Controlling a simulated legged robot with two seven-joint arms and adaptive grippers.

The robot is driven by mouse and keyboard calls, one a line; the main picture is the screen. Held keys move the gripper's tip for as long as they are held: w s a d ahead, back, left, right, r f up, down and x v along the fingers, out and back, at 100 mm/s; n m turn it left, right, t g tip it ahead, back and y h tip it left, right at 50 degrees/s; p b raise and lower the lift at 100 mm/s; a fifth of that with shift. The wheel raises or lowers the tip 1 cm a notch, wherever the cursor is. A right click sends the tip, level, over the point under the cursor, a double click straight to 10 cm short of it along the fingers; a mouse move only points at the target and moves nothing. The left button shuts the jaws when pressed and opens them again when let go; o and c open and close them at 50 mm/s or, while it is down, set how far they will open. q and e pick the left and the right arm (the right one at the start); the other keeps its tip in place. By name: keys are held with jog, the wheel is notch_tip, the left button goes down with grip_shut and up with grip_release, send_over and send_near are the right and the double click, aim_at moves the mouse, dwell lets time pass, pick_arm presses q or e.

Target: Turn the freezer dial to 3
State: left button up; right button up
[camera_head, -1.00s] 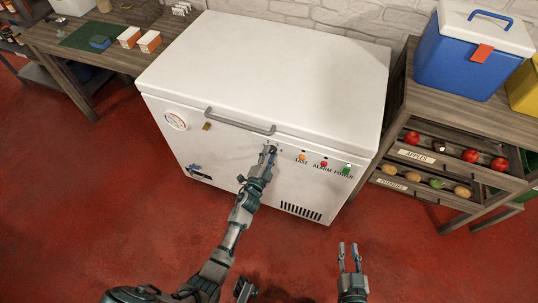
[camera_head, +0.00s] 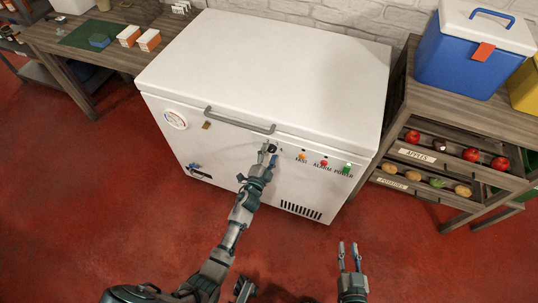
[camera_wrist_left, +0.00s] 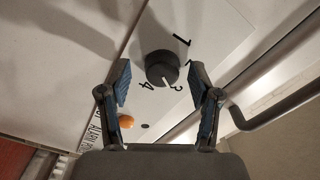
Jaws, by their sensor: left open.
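The white chest freezer (camera_head: 262,70) stands in the middle of the head view. Its black dial (camera_head: 272,148) is on the front below the handle. In the left wrist view the round dial (camera_wrist_left: 162,67) lies ahead, between the fingers' lines, with printed numbers around it. My left gripper (camera_head: 267,157) is open just in front of the dial. Its fingers also show in the left wrist view (camera_wrist_left: 163,85), apart and not visibly touching the dial. My right gripper (camera_head: 349,248) is open and empty above the red floor.
The freezer handle (camera_head: 240,121) runs above the dial. Indicator lights (camera_head: 323,162) are to its right. A wooden rack (camera_head: 440,130) with produce and a blue cooler (camera_head: 462,55) stands right. A workbench (camera_head: 90,55) is left. The front floor is open.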

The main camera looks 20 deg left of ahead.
pick_arm(q)
jog(key=s, duration=1.2)
jog(key=shift+a, duration=0.15)
jog(key=shift+f, duration=0.1)
